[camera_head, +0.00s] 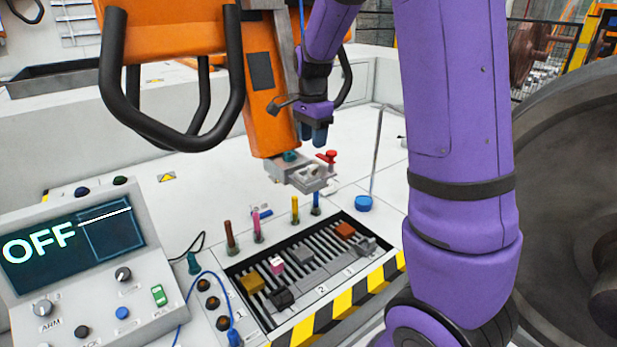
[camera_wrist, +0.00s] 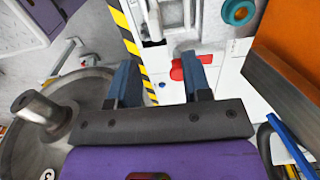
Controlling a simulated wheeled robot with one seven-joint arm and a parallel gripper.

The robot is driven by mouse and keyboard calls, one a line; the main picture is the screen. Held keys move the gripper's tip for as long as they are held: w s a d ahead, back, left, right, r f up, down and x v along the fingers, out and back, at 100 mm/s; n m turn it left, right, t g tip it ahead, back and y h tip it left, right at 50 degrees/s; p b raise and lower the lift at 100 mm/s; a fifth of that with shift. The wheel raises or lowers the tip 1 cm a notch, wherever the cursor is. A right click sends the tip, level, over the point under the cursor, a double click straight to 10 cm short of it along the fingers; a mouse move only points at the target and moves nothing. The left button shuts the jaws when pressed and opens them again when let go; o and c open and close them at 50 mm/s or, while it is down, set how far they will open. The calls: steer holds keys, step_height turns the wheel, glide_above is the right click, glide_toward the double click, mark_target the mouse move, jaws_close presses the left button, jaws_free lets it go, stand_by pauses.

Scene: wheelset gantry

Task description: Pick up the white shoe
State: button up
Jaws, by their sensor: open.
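No object is plainly a white shoe. The nearest match is a small pale block with pink on it (camera_head: 276,265), on the slatted rack (camera_head: 327,291) at the console front. I cannot make it out in the wrist view. My gripper (camera_head: 314,135) is well behind and above that block, pointing down over a light grey fixture (camera_head: 301,173) with a red knob (camera_head: 327,157). In the wrist view my gripper (camera_wrist: 162,80) is open, its two blue fingers apart. No held object shows.
Gold (camera_head: 250,283), black (camera_head: 281,298), grey and red-brown (camera_head: 345,230) blocks share the rack. Several coloured upright handles (camera_head: 257,226) stand behind it. An orange machine arm (camera_head: 262,85) is close left of my gripper. A large wheel (camera_head: 570,190) stands at right.

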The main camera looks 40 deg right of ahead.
mark_target(314, 164)
step_height(314, 164, down, 3)
steer(key=shift+f, duration=0.1)
steer(key=shift+s+d+f, duration=0.1)
steer(key=shift+s+f, duration=0.05)
steer(key=shift+f, duration=1.2)
steer(key=shift+s+f, duration=0.15)
steer(key=shift+f, duration=1.2)
jaws_close()
